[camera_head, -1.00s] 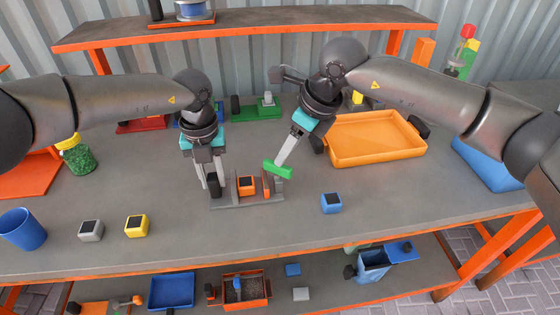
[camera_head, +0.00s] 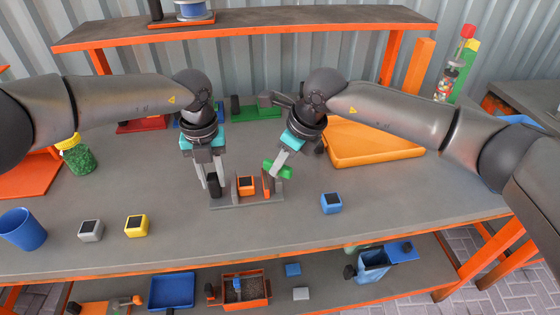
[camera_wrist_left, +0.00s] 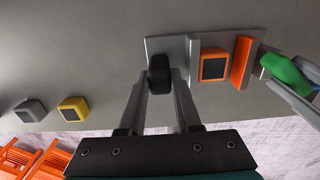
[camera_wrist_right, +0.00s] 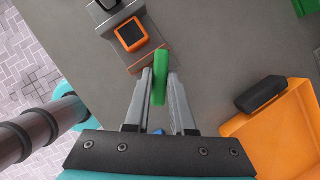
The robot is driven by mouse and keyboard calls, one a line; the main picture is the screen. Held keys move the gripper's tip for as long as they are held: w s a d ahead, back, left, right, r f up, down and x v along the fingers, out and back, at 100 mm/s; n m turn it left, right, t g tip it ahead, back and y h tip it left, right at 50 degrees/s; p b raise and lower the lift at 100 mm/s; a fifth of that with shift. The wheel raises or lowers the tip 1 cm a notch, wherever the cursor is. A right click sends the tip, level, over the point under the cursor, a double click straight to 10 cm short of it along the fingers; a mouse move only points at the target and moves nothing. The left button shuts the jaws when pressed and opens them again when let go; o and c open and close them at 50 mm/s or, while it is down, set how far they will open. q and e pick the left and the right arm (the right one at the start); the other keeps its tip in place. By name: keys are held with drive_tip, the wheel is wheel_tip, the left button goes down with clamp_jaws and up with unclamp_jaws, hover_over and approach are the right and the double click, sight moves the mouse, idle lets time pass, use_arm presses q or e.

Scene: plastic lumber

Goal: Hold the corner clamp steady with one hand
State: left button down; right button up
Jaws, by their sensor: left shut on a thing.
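The corner clamp (camera_head: 247,202) has a grey base plate, an orange block with a dark top (camera_head: 246,186) and an upright orange jaw (camera_head: 266,184). It stands on the workbench at the front centre. My left gripper (camera_head: 213,184) is shut on a black knob (camera_wrist_left: 159,75) at the clamp's left end. My right gripper (camera_head: 277,166) is shut on a green bar (camera_wrist_right: 160,77), beside the clamp's orange jaw. The green bar also shows in the left wrist view (camera_wrist_left: 286,74). I cannot tell whether the bar touches the clamp.
Grey (camera_head: 90,230), yellow (camera_head: 136,225) and blue (camera_head: 331,203) blocks stand on the bench, with a blue cup (camera_head: 22,229) at left. An orange tray (camera_head: 375,145) lies at back right, near my right arm. The bench in front of the clamp is clear.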

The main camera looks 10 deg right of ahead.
clamp_jaws()
drive_tip(key=shift+n+y, duration=0.3)
drive_tip(key=shift+n, duration=0.5)
drive_tip(key=shift+g, duration=0.3)
drive_tip(key=o, duration=0.5)
unclamp_jaws()
drive_tip(key=shift+o, duration=0.2)
drive_tip(key=v, duration=1.2)
